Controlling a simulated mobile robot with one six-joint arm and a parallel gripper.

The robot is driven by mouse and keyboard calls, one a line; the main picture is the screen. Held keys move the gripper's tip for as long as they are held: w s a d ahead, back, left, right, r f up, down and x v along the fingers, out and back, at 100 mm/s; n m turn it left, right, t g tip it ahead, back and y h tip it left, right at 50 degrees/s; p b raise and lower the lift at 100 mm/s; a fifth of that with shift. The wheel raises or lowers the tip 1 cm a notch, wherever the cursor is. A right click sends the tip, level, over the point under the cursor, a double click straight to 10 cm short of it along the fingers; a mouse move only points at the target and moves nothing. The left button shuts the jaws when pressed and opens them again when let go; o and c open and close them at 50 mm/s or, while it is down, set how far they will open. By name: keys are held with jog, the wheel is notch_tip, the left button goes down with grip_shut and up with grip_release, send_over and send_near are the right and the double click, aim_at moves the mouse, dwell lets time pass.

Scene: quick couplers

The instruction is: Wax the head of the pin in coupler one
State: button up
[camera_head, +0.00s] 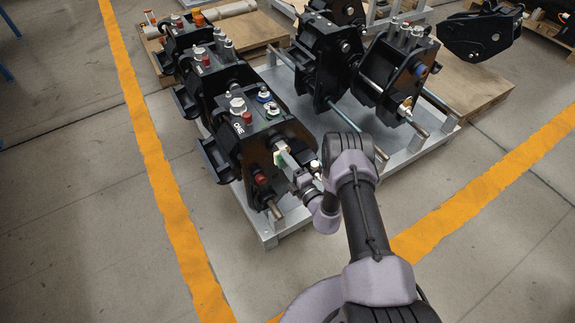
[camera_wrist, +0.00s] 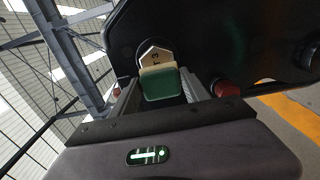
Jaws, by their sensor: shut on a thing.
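Coupler one (camera_head: 236,150) is the black block marked ONE at the front of the left row in the head view. My gripper (camera_head: 285,158) is at its right-hand face. In the wrist view my gripper (camera_wrist: 161,90) is shut on a block with a green body (camera_wrist: 161,86) and a tan edge, likely the wax block. A pale hexagonal pin head (camera_wrist: 153,53) with dark marks shows just beyond the block, against the black plate. The block covers its lower part. I cannot tell whether block and pin head touch.
A red cap (camera_wrist: 226,88) is close to the right finger. A steel rod (camera_head: 274,210) sticks out below my gripper. More black couplers (camera_head: 318,62) stand on the grey metal frame (camera_head: 268,232). The floor left of the frame is clear up to a yellow line (camera_head: 150,150).

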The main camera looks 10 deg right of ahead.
jog(key=shift+w, duration=0.1)
jog(key=shift+w+d, duration=0.3)
jog(key=shift+d, duration=0.7)
jog(key=shift+w+d, duration=0.25)
jog(key=shift+d, duration=0.7)
jog(key=a, duration=0.2)
jog(key=s+a, duration=0.1)
jog(key=a, duration=0.1)
jog(key=shift+s, duration=0.1)
jog(key=shift+p+v, duration=1.35)
jog(key=shift+v, duration=1.6)
jog(key=shift+d, duration=0.1)
jog(key=p+v, duration=0.1)
jog(key=v, duration=0.2)
